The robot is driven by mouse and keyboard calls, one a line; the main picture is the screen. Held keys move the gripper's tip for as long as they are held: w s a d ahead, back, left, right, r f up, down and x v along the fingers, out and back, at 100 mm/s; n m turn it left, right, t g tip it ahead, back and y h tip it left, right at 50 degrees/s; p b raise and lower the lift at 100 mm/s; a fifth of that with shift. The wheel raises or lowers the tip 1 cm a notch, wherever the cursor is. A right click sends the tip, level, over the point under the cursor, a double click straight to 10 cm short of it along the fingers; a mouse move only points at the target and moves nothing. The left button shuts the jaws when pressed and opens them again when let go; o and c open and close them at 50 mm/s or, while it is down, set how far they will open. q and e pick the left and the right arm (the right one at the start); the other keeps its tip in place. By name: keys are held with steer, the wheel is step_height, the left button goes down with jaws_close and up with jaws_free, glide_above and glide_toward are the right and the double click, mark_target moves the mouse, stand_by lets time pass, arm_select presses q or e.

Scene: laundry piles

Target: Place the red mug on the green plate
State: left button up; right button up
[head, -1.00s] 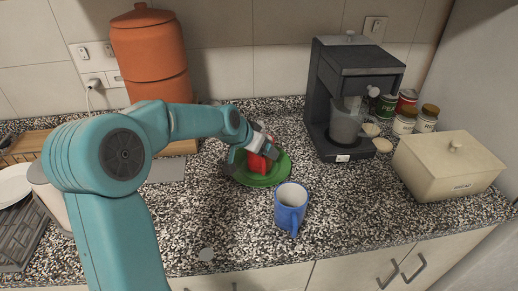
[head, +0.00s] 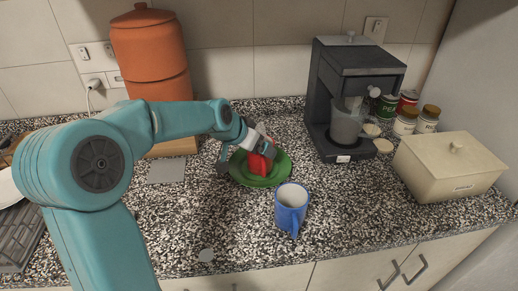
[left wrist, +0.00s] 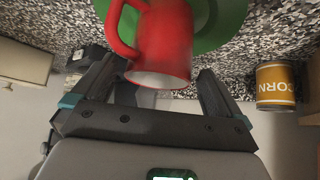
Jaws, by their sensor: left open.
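The red mug (head: 259,164) is on the green plate (head: 281,168) in the head view, partly hidden by my left gripper (head: 246,157). In the left wrist view the red mug (left wrist: 163,42) shows its handle and pale rim, with the green plate (left wrist: 222,22) behind it. My left gripper is open, its two fingers pointing toward the mug, one on either side of its rim end. Whether a finger touches the mug I cannot tell. My right gripper is in neither view.
A blue mug (head: 291,207) stands just in front of the plate. A dark coffee machine (head: 355,75) is behind to the right, beside several cans and a cream box (head: 449,168). An orange container (head: 150,55) stands at the back left. The front counter is mostly clear.

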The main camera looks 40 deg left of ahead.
arm_select(q)
steer(key=v, duration=0.8)
steer(key=shift+s+r, duration=0.25)
steer(key=shift+w, duration=0.1)
steer(key=shift+d, duration=0.1)
